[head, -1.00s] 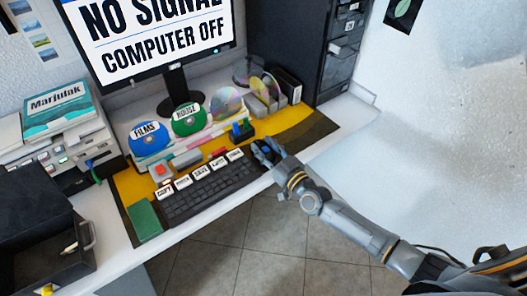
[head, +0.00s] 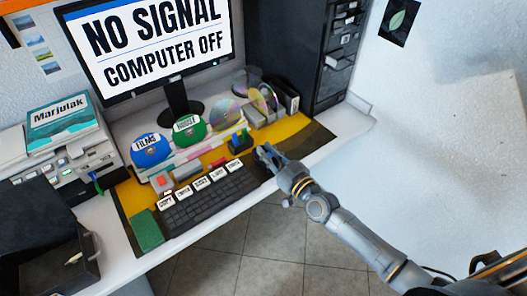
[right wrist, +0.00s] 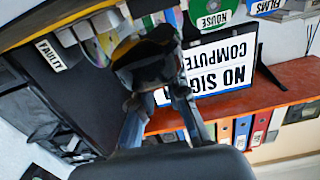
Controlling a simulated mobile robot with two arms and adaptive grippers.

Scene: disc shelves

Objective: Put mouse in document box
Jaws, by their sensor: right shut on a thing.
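A dark mouse (right wrist: 150,58) is between the fingers of my right gripper, seen close up in the right wrist view (right wrist: 160,95). The gripper is shut on it. In the head view my right gripper (head: 266,156) is at the front right of the desk, just past the right end of the keyboard (head: 215,197); the mouse is hard to make out there. A dark open-topped box (head: 75,278) with small things in it is at the lower left of the head view; I cannot tell if it is the document box. My left gripper is out of view.
Discs stand in a rack behind the keyboard, including a blue one (head: 150,150) and a green one (head: 189,130). The monitor (head: 150,45) stands behind them. A black drawer tower (head: 300,60) is at the back right. The desk's right end (head: 350,120) is clear.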

